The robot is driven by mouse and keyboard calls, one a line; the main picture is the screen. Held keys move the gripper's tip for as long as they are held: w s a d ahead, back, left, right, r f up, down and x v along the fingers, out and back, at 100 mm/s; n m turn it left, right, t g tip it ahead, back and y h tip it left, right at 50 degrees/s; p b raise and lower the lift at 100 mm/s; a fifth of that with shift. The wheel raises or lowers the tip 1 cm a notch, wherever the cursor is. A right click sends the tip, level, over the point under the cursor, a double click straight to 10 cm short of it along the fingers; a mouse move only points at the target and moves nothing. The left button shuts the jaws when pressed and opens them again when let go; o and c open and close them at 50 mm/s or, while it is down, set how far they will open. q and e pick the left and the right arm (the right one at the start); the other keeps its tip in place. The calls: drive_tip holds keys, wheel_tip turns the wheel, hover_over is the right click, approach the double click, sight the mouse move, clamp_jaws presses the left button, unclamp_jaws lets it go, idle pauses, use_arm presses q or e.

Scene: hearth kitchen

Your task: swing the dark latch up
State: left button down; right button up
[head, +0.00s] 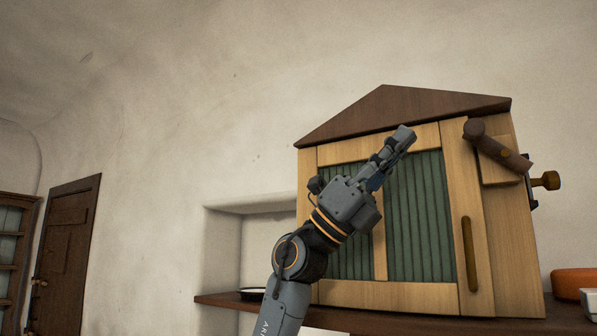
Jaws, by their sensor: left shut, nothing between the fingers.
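The dark latch (502,152) is a thick brown bar at the upper right of a pale wooden cabinet (455,180). It slants from a round end at upper left down to the right, across the cabinet's right edge. The cabinet has green ribbed panels and a dark gabled top. My left gripper (404,134) is shut and empty, its fingers pointing up and right in front of the green panels. It appears left of the latch, with a visible gap between them. The gripper and arm hide part of the door front. My right gripper is not in view.
A vertical handle (469,254) is on the cabinet front, and a brass knob (547,181) sticks out at its right side. The cabinet stands on a dark shelf (440,323). An orange object (572,283) lies to the right. A dark door (65,245) is at far left.

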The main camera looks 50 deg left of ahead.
use_arm(q)
drive_tip(key=s+a+b, duration=0.3)
drive_tip(key=s+a, duration=0.2)
drive_tip(key=a, duration=0.9)
drive_tip(key=shift+s+r, duration=0.15)
drive_tip(key=shift+r, duration=0.15)
